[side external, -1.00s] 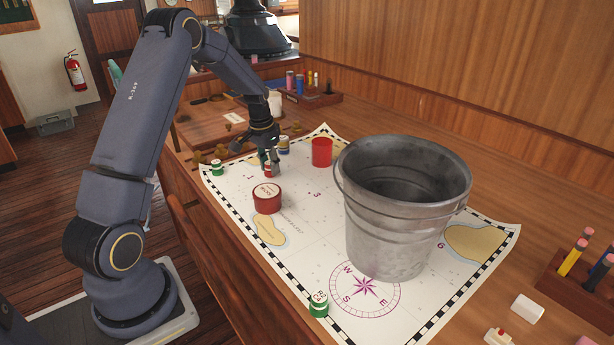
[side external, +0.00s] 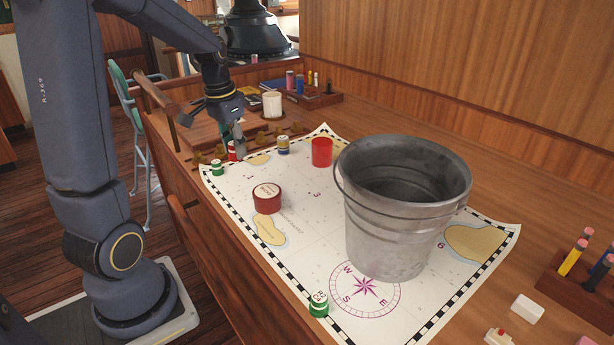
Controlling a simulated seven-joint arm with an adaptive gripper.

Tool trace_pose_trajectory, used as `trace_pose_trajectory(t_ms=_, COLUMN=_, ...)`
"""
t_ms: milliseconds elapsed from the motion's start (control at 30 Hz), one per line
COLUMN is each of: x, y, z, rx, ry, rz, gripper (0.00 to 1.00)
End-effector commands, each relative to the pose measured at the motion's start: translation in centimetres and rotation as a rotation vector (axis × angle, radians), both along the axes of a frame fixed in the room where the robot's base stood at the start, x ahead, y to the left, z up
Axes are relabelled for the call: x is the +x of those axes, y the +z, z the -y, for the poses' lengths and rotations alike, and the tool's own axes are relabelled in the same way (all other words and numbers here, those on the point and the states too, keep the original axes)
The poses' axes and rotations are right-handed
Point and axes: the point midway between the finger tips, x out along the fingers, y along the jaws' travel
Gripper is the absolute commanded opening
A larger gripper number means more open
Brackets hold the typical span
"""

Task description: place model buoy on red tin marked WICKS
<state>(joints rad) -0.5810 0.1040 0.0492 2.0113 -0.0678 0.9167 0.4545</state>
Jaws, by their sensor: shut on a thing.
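The red tin (side external: 267,205) with a pale lid label sits on the chart, left of centre; its lettering is too small to read surely. My gripper (side external: 237,149) is shut on a small red-and-white piece (side external: 232,150), which seems to be the model buoy. The fingers hide part of it. It is behind and left of the tin, near the chart's far left edge. I cannot tell how high it is above the surface.
A large metal bucket (side external: 390,240) stands on the chart (side external: 300,235), right of the tin. The tin's top is clear.

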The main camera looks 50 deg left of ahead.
Motion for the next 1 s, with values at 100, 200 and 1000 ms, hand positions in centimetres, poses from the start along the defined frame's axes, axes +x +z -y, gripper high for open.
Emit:
trace_pose_trajectory(t_ms=100, x=-2.6, y=0.0, z=1.5, rx=0.001, ry=0.044, rz=0.002, gripper=0.14)
trace_pose_trajectory(t_ms=200, x=-4.7, y=1.2, z=3.7, rx=0.004, ry=0.059, rz=0.005, gripper=0.14)
trace_pose_trajectory(t_ms=1000, x=0.4, y=0.1, z=7.2, rx=-0.002, ry=-0.041, rz=-0.009, gripper=0.14)
